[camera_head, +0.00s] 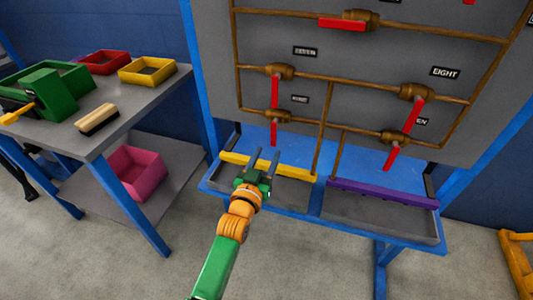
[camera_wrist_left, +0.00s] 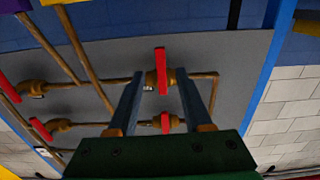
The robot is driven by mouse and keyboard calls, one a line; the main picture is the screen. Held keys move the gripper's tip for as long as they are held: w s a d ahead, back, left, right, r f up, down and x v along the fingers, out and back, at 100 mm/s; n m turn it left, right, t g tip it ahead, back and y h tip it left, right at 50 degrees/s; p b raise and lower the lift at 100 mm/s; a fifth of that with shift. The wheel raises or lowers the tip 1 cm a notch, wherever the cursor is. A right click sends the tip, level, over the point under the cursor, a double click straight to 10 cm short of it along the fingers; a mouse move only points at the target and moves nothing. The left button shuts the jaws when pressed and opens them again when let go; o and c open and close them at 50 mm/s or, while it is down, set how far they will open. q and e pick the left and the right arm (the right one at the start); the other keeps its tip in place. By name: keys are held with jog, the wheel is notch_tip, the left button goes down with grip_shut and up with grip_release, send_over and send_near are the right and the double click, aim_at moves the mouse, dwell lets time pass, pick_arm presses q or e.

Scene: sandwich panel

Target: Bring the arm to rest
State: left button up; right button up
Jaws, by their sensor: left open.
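My left gripper (camera_head: 265,160) is open and empty in the head view, in front of the yellow strip on the panel's lower shelf. Its two fingers point toward the grey panel (camera_head: 300,65). In the left wrist view the open fingers (camera_wrist_left: 160,95) frame a red valve handle (camera_wrist_left: 162,72), with clear space between fingers and panel. The same panel carries brown pipes (camera_head: 350,84) and several red handles, including a horizontal one (camera_head: 342,25) at the top and an upright one (camera_head: 275,95) at the left. My right gripper is not in view.
A grey table (camera_head: 150,85) at left bears green, red (camera_head: 103,62) and yellow (camera_head: 147,70) bins and a brush (camera_head: 97,119). A pink bin (camera_head: 136,171) sits on its lower shelf. The panel's blue shelf (camera_head: 340,222) juts out near my left arm. The floor in front is clear.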

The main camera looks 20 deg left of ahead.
pick_arm(q)
jog(key=shift+f, duration=0.15)
jog(key=s+f+m+g+p, duration=0.1)
jog(key=s+f+g+p, duration=0.25)
jog(key=s+f, duration=0.55)
jog(key=s+f+m+g+p, duration=0.15)
jog(key=s+f+g, duration=0.4)
jog(key=f, duration=0.85)
jog(key=s+a+f+g+p, duration=0.1)
jog(key=s+f+g, duration=0.1)
jog(key=s, duration=0.8)
jog(key=s+a+f+g+p, duration=0.1)
jog(key=s+a+f+g, duration=0.1)
jog(key=s, duration=0.7)
jog(key=s+a+f+g+p, duration=0.1)
jog(key=s+f+g, duration=0.3)
jog(key=s, duration=0.6)
notch_tip(320, 180, down, 2)
jog(key=shift+s+a+f+y, duration=0.1)
jog(key=shift+s+a+y, duration=0.25)
jog(key=shift+a, duration=0.3)
